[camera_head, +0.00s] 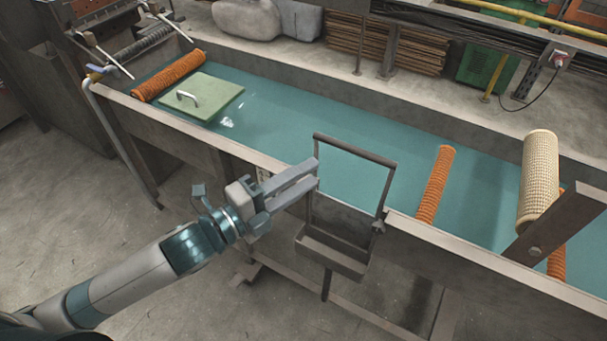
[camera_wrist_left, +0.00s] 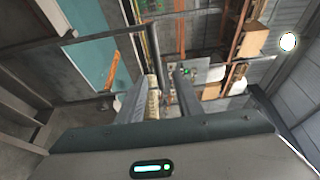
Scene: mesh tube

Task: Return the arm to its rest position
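My left arm comes in from the lower left of the head view. Its gripper (camera_head: 316,174) is at the left post of a grey metal frame with a small tray (camera_head: 332,252) on the tank's near side. In the wrist view my left gripper (camera_wrist_left: 160,82) has its two fingers apart. A dark bar shows between them, but I cannot tell whether they touch it. I see no object held. A beige mesh tube (camera_head: 538,175) stands tilted at the right of the head view, by a dark metal bracket (camera_head: 560,222). My right gripper is not in view.
A long trough (camera_head: 300,128) with a teal surface runs across the view. Orange ribbed rolls (camera_head: 168,75) (camera_head: 435,185) lie along it. A green lid with a handle (camera_head: 215,98) lies at the left. The concrete floor (camera_head: 60,190) at the left is clear.

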